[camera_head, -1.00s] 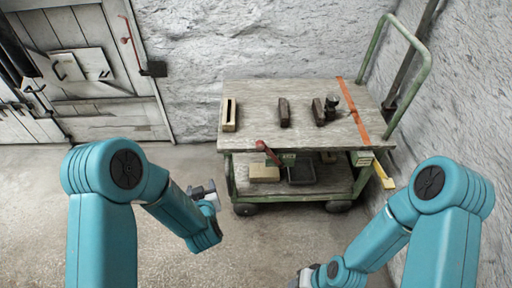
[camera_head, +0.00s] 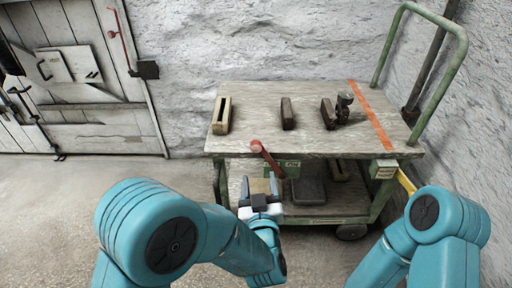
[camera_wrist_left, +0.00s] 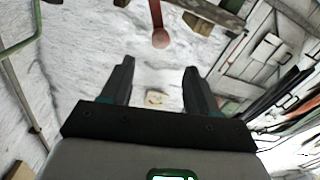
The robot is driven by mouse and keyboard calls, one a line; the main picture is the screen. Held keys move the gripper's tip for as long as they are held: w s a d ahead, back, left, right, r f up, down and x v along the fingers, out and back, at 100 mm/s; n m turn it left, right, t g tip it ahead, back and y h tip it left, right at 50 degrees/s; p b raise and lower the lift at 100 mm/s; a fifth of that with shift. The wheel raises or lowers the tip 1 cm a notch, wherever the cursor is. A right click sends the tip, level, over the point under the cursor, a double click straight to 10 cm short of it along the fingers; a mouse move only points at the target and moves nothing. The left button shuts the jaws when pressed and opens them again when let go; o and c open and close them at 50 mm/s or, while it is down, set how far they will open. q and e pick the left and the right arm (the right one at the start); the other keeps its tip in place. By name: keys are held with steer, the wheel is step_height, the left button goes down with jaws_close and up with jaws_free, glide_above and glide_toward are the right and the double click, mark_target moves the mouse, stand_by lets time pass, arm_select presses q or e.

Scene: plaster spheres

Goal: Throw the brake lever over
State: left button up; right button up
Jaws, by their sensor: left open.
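The brake lever (camera_head: 268,160) is a red rod with a round red knob (camera_head: 256,147) on the front of the cart (camera_head: 300,146), tilted up to the left. My left gripper (camera_head: 259,183) is open and empty in front of the cart, below the knob and apart from it. In the left wrist view the red knob (camera_wrist_left: 160,39) and part of its rod show beyond the open left gripper (camera_wrist_left: 158,76), roughly between and past the fingertips. My right arm comes in at the lower right; its gripper is out of the frame.
Several small blocks stand on the cart's wooden top, including a pale slotted one (camera_head: 221,116). A dark tray (camera_head: 308,190) lies on the lower shelf. A green handle (camera_head: 463,60) rises at the right by the wall. Bare floor (camera_head: 50,215) lies left.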

mark_target(256, 143)
arm_select(q)
steer(key=w, duration=0.4)
steer(key=w+b, duration=0.1)
steer(key=w, duration=0.4)
steer(key=w+a+b, duration=0.1)
steer(key=w, duration=0.4)
steer(key=shift+w, duration=0.65)
jaws_close()
